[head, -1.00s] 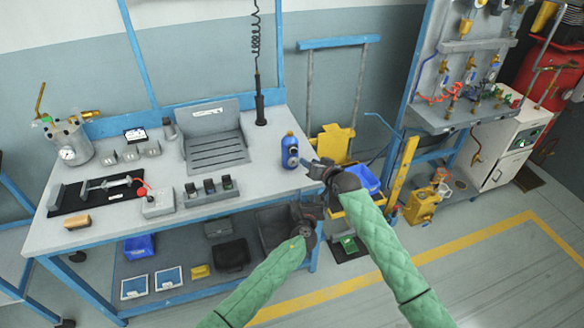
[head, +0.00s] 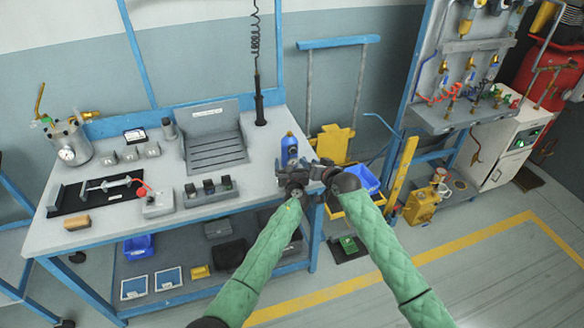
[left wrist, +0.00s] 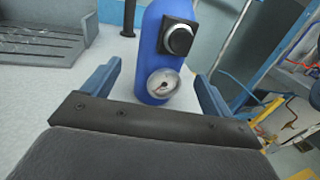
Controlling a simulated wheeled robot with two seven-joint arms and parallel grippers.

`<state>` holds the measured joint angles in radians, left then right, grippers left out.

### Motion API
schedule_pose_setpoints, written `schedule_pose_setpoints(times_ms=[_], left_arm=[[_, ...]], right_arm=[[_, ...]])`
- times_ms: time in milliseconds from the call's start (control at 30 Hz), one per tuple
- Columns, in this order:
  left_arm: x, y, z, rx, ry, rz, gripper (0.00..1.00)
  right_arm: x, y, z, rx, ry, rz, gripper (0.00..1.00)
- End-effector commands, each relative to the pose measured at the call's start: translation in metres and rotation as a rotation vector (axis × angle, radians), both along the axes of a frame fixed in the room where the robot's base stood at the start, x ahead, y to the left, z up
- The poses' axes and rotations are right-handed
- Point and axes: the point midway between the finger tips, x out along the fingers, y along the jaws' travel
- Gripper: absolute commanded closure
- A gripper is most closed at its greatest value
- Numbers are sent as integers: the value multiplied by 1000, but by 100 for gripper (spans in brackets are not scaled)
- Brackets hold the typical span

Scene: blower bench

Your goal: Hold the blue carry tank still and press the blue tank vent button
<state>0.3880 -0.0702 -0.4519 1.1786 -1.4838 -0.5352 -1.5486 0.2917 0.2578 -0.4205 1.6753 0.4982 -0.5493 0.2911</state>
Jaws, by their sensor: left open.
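The blue carry tank (head: 290,146) stands upright near the right front corner of the workbench. In the left wrist view the tank (left wrist: 154,40) shows a black vent button (left wrist: 179,39) above a round gauge (left wrist: 163,83). My left gripper (head: 290,170) is at the tank's front. Its two blue fingers are open, one to either side of the tank's lower part, with no clear contact. My right gripper (head: 318,168) is just right of the tank, close to my left gripper; whether it is open is too small to tell. The lower tank is hidden in the head view.
The workbench (head: 240,205) carries a grey slotted fixture (head: 215,148) and a block with several black knobs (head: 209,191) left of the tank. Bare bench top lies left of the tank.

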Motion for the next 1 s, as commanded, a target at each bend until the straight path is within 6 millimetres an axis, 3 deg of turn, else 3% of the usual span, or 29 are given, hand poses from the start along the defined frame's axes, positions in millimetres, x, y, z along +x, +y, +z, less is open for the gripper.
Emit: schedule_pose_setpoints(times_ms=[200,400,833,867,1000], left_arm=[[31,3,1,0,-1,-1,14],[49,4,1,0,-1,-1,14],[56,5,0,-1,-1,-1,14],[56,5,0,-1,-1,-1,16],[56,5,0,-1,-1,-1,44]], right_arm=[[0,0,0,0,0,0,64],[0,0,0,0,0,0,64],[0,0,0,0,0,0,64],[0,0,0,0,0,0,64],[0,0,0,0,0,0,64]])
